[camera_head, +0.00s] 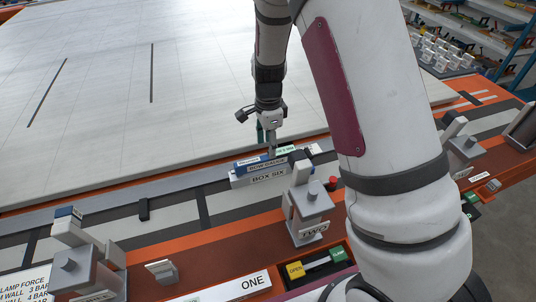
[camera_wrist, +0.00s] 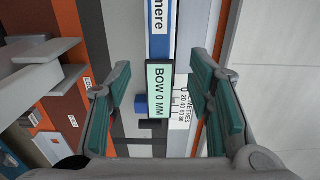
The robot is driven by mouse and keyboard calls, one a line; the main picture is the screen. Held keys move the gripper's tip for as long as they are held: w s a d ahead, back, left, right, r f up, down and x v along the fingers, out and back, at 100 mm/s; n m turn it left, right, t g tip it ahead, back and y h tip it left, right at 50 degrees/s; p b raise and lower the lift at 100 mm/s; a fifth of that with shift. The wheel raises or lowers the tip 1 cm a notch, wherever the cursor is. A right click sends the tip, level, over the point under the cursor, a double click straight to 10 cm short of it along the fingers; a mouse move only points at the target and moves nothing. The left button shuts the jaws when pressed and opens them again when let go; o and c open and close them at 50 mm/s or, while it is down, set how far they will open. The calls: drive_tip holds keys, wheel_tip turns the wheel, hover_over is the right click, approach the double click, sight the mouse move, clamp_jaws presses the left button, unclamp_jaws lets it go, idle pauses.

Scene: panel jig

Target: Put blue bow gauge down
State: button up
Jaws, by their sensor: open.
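There the gauge (camera_wrist: 160,47) runs up the picture between my fingers. My gripper (camera_head: 267,135) points down just above the gauge's display end. In the wrist view my gripper (camera_wrist: 164,97) is open, with teal pads on both sides of the display and visible gaps to it. My fingertips are partly hidden in the head view.
Grey clamps stand along the orange rail, one labelled TWO (camera_head: 308,210) close to the gauge and one at the left (camera_head: 85,262). A red knob (camera_head: 333,183) is near clamp TWO. A scale card (camera_wrist: 187,105) lies by the display. The panel is broadly clear.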

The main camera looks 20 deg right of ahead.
drive_tip(key=s+r+n+t+y, duration=0.1)
drive_tip(key=s+r+n, duration=0.35)
drive_tip(key=r, duration=0.55)
drive_tip(key=s+r+n+t, duration=0.1)
drive_tip(key=s+r+n, duration=0.3)
drive_tip(key=r, duration=0.6)
drive_tip(key=s+r+n+t, duration=0.1)
drive_tip(key=s+r+n, duration=0.1)
drive_tip(key=s, duration=0.4)
drive_tip(key=s+r+n+t, duration=0.1)
drive_tip(key=s+r+n, duration=0.1)
drive_tip(key=s+n, duration=0.2)
drive_tip(key=s+r+n+t+h, duration=0.1)
drive_tip(key=s+r+n, duration=0.1)
drive_tip(key=s, duration=0.6)
drive_tip(key=shift+r+n, duration=0.4)
drive_tip(key=shift+n, duration=0.35)
drive_tip(key=shift+d, duration=0.2)
